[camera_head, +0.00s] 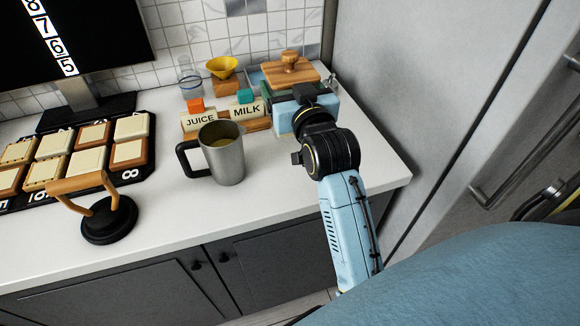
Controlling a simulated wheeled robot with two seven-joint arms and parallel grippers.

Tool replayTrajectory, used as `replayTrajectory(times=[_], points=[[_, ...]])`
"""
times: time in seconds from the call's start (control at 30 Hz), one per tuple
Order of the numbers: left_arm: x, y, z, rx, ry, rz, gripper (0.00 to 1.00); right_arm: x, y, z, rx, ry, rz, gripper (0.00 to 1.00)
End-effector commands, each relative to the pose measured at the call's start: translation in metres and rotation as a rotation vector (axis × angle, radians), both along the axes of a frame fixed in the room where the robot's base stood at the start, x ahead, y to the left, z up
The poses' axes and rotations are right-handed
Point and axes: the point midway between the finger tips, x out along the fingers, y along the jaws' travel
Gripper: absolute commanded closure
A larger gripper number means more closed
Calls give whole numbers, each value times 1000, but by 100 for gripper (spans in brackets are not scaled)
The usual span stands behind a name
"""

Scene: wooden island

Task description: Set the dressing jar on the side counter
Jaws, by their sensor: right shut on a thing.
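My right gripper (287,103) is over the back right part of the white counter (280,190), in front of a box with a wooden lid. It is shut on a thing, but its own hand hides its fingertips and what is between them. I cannot make out a dressing jar for certain. A clear glass vessel (190,82) stands at the back by the tiles, apart from the gripper. My left gripper is not in view.
A steel mug (226,158) stands left of my right arm. JUICE (199,121) and MILK (247,112) blocks, a yellow funnel (222,66) and the wooden lid (290,73) crowd the back. A grey fridge (430,80) bounds the right.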

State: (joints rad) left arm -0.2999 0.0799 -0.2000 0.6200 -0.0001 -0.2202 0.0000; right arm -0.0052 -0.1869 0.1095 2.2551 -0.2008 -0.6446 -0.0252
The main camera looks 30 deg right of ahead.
Motion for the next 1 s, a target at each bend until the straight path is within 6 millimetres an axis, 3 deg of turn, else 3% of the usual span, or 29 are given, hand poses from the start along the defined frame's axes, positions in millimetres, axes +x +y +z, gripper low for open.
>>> replayTrajectory(times=[0.3,0.7,1.0], points=[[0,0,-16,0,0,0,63,-1,0,-48,0,0,-1,60],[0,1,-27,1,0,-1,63,-1,0,-94,1,-1,-1,60],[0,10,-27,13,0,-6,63,-1,0,-99,0,-5,-1,60]])
